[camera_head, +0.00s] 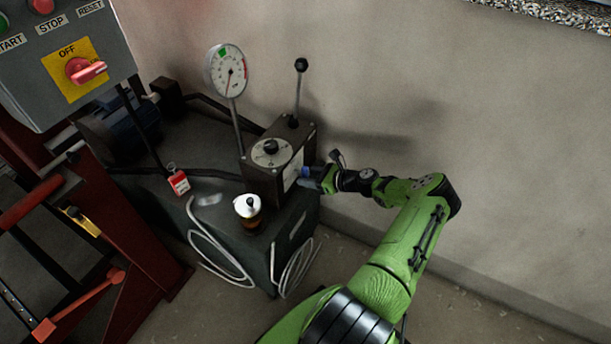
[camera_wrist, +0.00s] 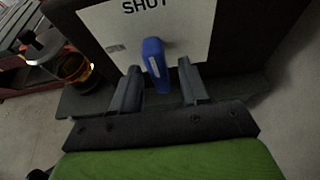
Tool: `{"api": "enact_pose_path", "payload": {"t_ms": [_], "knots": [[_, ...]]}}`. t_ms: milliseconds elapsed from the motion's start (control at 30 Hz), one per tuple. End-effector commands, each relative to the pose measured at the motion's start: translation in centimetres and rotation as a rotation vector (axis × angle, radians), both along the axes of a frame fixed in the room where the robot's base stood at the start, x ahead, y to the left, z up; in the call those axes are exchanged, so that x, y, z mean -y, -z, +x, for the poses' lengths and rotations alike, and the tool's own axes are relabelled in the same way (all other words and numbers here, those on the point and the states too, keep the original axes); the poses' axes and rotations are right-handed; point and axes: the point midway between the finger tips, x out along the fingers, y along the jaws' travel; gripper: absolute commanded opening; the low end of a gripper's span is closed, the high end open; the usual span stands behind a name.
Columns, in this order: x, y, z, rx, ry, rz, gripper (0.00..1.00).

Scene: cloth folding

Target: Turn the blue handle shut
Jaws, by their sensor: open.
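The blue handle (camera_wrist: 155,62) sticks out from a pale plate (camera_wrist: 105,28) marked "SHUT" on the face of a dark box. In the wrist view it runs nearly up and down, its lower end leaning slightly right. My gripper (camera_wrist: 160,84) is open, with one finger on each side of the handle; the left finger is closer to it. I cannot tell whether either finger touches it. In the head view a bit of the blue handle (camera_head: 305,172) shows at the box's right face, beside my gripper (camera_head: 322,180).
The dark box (camera_head: 265,180) carries a dial and an upright black-knobbed lever (camera_head: 299,88). A round gauge (camera_head: 228,72) stands behind it. A white-topped amber jar (camera_head: 248,208) and a red tag (camera_head: 178,181) are to the left. The wall is close behind; the floor at right is clear.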

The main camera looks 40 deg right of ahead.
Motion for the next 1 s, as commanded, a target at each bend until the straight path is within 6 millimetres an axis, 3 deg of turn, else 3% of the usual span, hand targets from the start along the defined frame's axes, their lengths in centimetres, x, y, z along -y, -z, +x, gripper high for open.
{"api": "enact_pose_path", "payload": {"t_ms": [300,500,633,1000], "knots": [[3.0,-3.9,-7.9,0.000,0.005,-0.002,0.45],[4.3,-5.3,-11.4,0.001,0.003,-0.001,0.45],[4.5,-5.6,-12.3,0.000,0.001,0.000,0.45],[4.5,-5.5,-12.3,0.000,0.001,-0.001,0.45]]}}
